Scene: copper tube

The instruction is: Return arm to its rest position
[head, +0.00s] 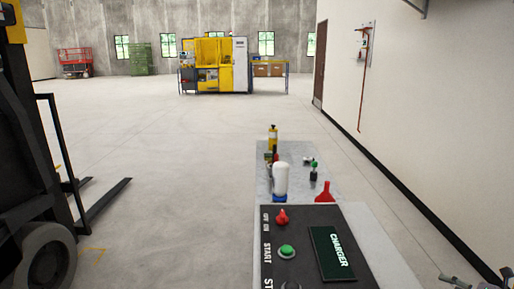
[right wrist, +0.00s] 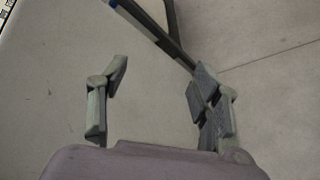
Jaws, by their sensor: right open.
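My right gripper (right wrist: 160,80) is open in the right wrist view, its two grey fingers spread wide. Nothing is between them, and bare concrete floor shows behind. In the head view only a small part of my right gripper (head: 482,281) shows at the bottom right corner, close to the white wall and to the right of the table. The rest of the right arm is out of frame there. My left gripper is in neither view. A thin copper tube (head: 361,105) runs down the right wall, far ahead of the gripper.
A table (head: 261,177) carries a white bottle (head: 281,180), a yellow bottle (head: 272,138), a red funnel (head: 325,193) and a black charger panel (head: 300,222). A forklift (head: 40,190) stands left. A yellow machine (head: 213,65) stands far back. The floor between is open.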

